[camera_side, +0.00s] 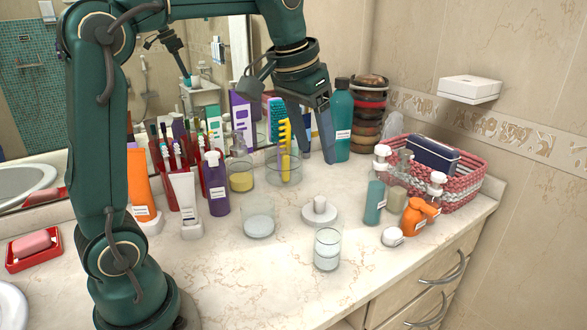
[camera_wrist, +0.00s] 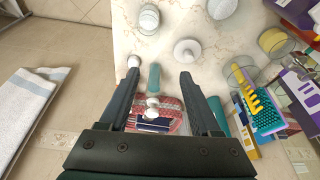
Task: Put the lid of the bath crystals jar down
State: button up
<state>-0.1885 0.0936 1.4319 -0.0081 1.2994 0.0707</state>
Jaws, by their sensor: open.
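A white round lid with a knob (camera_side: 320,211) lies flat on the counter, knob up, with nothing holding it. It also shows in the wrist view (camera_wrist: 187,51). An open glass jar with pale contents (camera_side: 258,219) stands left of it, and a second glass jar (camera_side: 327,250) stands in front of it. I cannot tell which is the bath crystals jar. My gripper (camera_side: 317,157) is open and empty, pointing down above and behind the lid, apart from it. Its two fingers (camera_wrist: 160,75) also show in the wrist view.
A woven basket (camera_side: 460,185) stands at the right, with pump bottles (camera_side: 375,190) before it. A teal bottle (camera_side: 343,125) and stacked bangles (camera_side: 370,110) stand close behind my gripper. A glass holding a yellow comb (camera_side: 284,150) is left of it. The front counter (camera_side: 240,285) is clear.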

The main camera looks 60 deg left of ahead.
jog(key=s+d+f+t, duration=0.1)
jog(key=s+d+f, duration=0.1)
jog(key=s, duration=0.5)
jog(key=s+d+f+m+t, duration=0.1)
jog(key=s+d+f, duration=0.2)
jog(key=s+f, duration=0.2)
jog(key=s, duration=0.2)
jog(key=shift+s+d+h, duration=0.3)
jog(key=shift+s, duration=0.1)
